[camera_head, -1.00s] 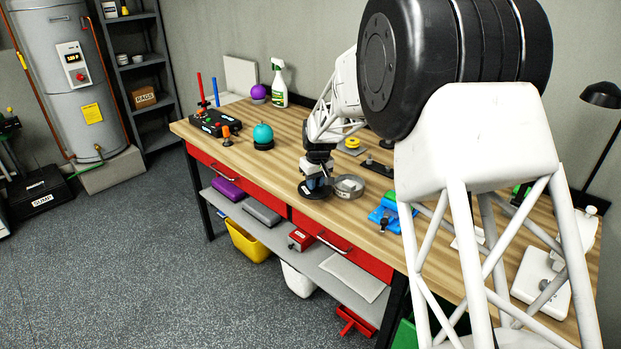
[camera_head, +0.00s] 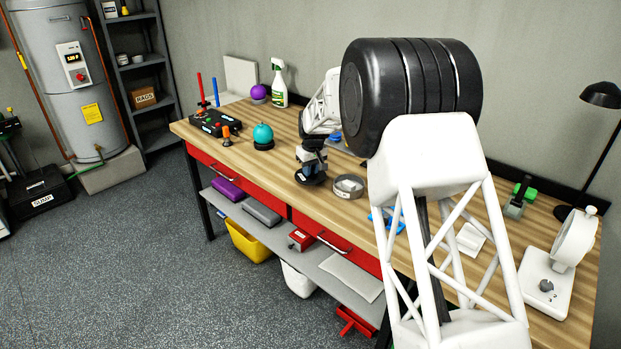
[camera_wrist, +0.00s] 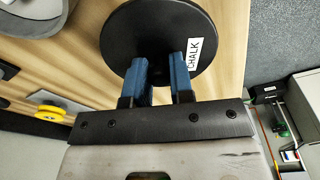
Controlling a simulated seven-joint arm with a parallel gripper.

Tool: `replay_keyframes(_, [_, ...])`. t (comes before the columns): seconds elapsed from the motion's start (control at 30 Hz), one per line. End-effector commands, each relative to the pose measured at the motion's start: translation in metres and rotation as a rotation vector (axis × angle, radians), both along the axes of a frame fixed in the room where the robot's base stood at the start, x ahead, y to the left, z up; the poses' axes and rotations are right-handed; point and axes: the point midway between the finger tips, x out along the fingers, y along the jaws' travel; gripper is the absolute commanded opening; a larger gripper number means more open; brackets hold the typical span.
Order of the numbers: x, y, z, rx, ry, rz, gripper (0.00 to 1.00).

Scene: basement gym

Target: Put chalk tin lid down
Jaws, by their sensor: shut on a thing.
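The chalk tin lid (camera_head: 311,179) is a round black disc; its white CHALK label shows in the wrist view (camera_wrist: 194,52). My gripper (camera_head: 312,160) is shut on the lid's middle, with its blue fingers (camera_wrist: 161,70) close together there. The lid is over the wooden bench top, left of an open round grey tin (camera_head: 348,188). The tin's edge also shows at the top left of the wrist view (camera_wrist: 35,22). I cannot tell whether the lid touches the wood. The fingers hide the part of the lid that they grip.
A teal round object (camera_head: 263,134) on a black base stands left of the lid, beyond a strip of bare wood. A black control box (camera_head: 214,123) is farther left. A spray bottle (camera_head: 279,86) and purple ball (camera_head: 258,92) stand behind. The bench's front edge is near.

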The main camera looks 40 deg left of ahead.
Motion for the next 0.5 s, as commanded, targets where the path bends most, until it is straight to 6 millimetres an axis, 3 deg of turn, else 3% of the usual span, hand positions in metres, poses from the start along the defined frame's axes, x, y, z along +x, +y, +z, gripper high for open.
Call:
replay_keyframes(0.3, [0.000, 0.000, -0.001, 0.000, 0.000, 0.000, 0.00])
replay_keyframes(0.5, [-0.001, -0.001, -0.019, -0.002, 0.002, 0.000, 0.00])
